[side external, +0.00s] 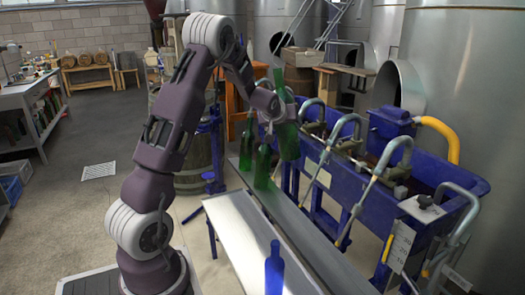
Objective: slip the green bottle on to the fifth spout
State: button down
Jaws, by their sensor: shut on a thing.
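A green bottle (289,145) is in my gripper (284,108), which is shut on it. The bottle is nearly upright with a slight tilt, its neck above the gripper and its body hanging below. It is in front of the far end of the blue filling trough (343,178). Curved metal spouts, such as a middle one (347,127) and a near one (460,205), stand along the trough. The gripper and bottle hide part of the far end, so I cannot tell which spout is the fifth, nor whether the bottle touches one.
More green bottles (262,168) stand on the narrow rail (300,222) below my gripper. A blue bottle (274,272) stands at the near end of the pale table (240,240). A yellow hose (442,135) curves over the trough's right side. A wooden barrel (193,155) stands behind my arm.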

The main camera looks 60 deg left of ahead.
jog(key=w+d+r+m+t+h, duration=0.1)
jog(key=d+r, duration=0.2)
jog(key=d, duration=0.6)
jog(key=w+d+r+m+h, duration=0.15)
jog(key=d+r, duration=0.25)
jog(key=d, duration=0.5)
jog(key=s+d+f+m+t+h, duration=0.1)
jog(key=d+f+m+h, duration=0.15)
jog(key=d, duration=0.85)
jog(key=s+d+f+m+h, duration=0.1)
jog(key=d+f+m+h, duration=0.2)
jog(key=d, duration=0.7)
jog(key=s+a+f+y, duration=0.1)
jog(key=s+a+f, duration=0.35)
jog(key=f, duration=0.75)
jog(key=s+a+f+g, duration=0.1)
jog(key=s+a+f, duration=0.35)
jog(key=f, duration=0.85)
jog(key=s+a+f+y, duration=0.1)
jog(key=s+a+f, duration=0.3)
jog(key=f, duration=0.8)
jog(key=w+d+f+m+g+h, duration=0.1)
jog(key=w+d+f+m+h, duration=0.3)
jog(key=f, duration=0.4)
jog(key=shift+w+d+f+m+g, duration=0.3)
jog(key=shift+w+d+f+m, duration=0.1)
jog(key=shift+m, duration=0.5)
